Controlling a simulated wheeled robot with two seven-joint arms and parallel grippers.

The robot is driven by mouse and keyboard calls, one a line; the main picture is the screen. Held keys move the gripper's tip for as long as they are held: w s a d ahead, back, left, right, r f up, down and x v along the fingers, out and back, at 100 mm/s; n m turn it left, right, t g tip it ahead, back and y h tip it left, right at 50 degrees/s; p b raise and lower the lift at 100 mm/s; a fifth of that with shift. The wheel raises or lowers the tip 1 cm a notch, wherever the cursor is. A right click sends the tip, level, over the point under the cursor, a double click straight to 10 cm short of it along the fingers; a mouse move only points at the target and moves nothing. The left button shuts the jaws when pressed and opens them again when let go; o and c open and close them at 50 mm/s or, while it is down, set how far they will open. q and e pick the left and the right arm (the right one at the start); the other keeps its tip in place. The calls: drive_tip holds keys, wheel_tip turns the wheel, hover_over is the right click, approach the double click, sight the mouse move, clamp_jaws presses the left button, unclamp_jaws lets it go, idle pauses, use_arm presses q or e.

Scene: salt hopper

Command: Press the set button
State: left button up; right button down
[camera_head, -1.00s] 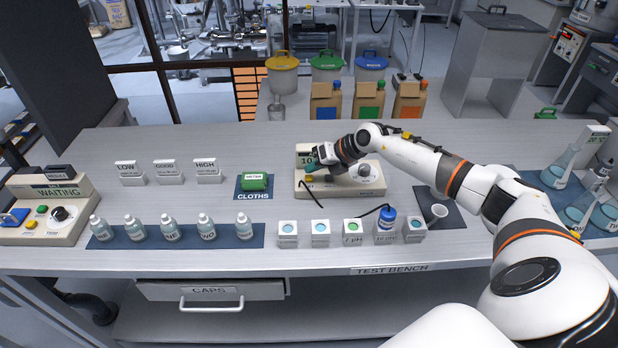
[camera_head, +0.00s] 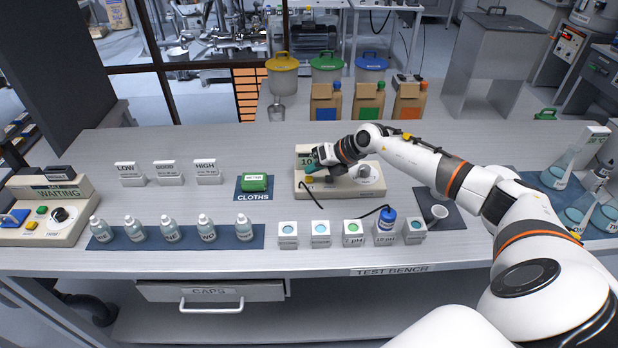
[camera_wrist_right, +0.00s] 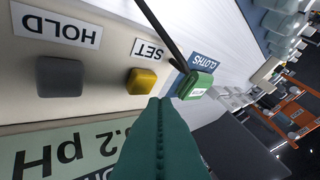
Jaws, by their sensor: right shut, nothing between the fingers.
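The pH meter (camera_head: 345,193) stands on the middle of the bench, its display side partly hidden by my right arm. Its yellow SET button (camera_wrist_right: 141,81) shows clear in the right wrist view, below the upside-down SET label (camera_wrist_right: 148,50). The same button (camera_head: 309,180) is small in the head view. My right gripper (camera_wrist_right: 155,103) is shut and empty, its teal fingertips close beside the SET button and over the panel. I cannot tell whether they touch it. My left gripper is not in view.
A grey HOLD button (camera_wrist_right: 60,77) sits beside the SET button. A dark cable (camera_wrist_right: 163,33) crosses near the SET label. The green cloth pack (camera_head: 254,183) is left of the meter.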

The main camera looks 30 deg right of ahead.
idle(0.7)
drive_tip(key=shift+f, duration=0.4)
drive_tip(key=shift+f+b, duration=0.6)
idle(0.5)
drive_tip(key=shift+r, duration=0.1)
drive_tip(key=shift+r+p, duration=0.8)
drive_tip(key=shift+r, duration=0.1)
wheel_tip(320, 180, up, 5)
drive_tip(key=p, duration=0.4)
idle(0.5)
